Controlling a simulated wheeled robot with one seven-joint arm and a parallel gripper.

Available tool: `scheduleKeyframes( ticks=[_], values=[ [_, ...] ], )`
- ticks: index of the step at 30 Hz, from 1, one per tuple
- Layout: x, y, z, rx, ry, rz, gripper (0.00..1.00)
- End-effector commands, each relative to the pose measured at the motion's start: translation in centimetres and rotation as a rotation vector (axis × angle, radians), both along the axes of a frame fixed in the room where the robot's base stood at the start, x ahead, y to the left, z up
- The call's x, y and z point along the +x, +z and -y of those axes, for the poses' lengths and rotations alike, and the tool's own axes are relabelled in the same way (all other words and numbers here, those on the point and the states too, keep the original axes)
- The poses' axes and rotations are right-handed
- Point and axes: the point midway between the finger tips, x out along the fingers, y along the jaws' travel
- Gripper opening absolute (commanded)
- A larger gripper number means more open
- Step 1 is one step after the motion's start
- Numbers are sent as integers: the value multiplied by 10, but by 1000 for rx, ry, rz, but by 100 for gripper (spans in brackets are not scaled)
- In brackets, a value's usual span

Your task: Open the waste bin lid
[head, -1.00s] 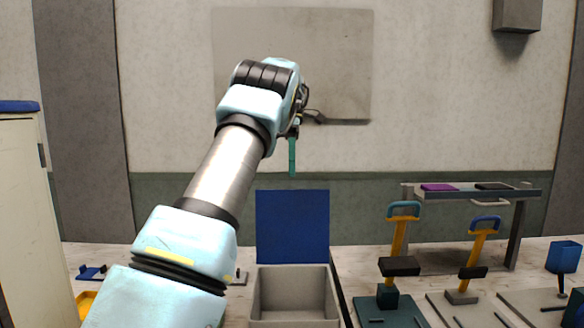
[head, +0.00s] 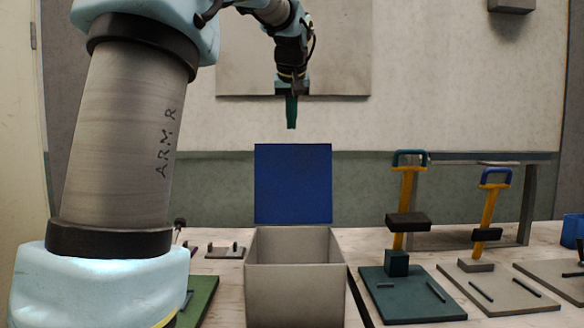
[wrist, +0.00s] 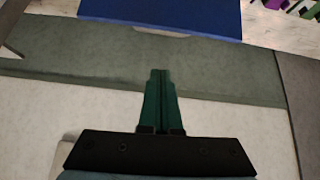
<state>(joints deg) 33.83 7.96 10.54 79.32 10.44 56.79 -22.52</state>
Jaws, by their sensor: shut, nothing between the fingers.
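The waste bin (head: 294,290) is a grey open-topped box at the front middle of the bench in the head view. Its blue lid (head: 293,184) stands upright at the bin's back edge, so the bin is open and its inside looks empty. In the wrist view the blue lid (wrist: 165,14) shows at the top edge. My gripper (head: 291,126) has green fingers pointing down, above the lid and apart from it. In the wrist view the fingers (wrist: 158,75) are shut together with nothing between them.
To the right, presses with yellow levers stand on a teal base (head: 410,295) and a grey base (head: 500,288). A grey rack (head: 480,157) stands behind them. A green plate (head: 200,300) lies left of the bin. The space above the bin is clear.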

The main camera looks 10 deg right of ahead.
Motion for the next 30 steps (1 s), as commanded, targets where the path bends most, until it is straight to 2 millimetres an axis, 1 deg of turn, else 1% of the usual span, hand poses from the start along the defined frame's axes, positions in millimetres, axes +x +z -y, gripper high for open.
scheduleKeyframes(
  ticks=[4, 8, 22, 23, 24, 27, 30],
  values=[
    [-2, -1, 1, 27, -55, 40, 0],
    [6, -8, 2, 31, -57, 42, 0],
    [61, -74, 10, 29, -53, 38, 0],
    [60, -74, 10, 27, -55, 40, 0],
    [51, -72, 9, 26, -57, 42, 0],
    [38, -73, 7, 26, -56, 41, 0],
    [29, -74, 6, 27, -56, 41, 0]
  ],
)
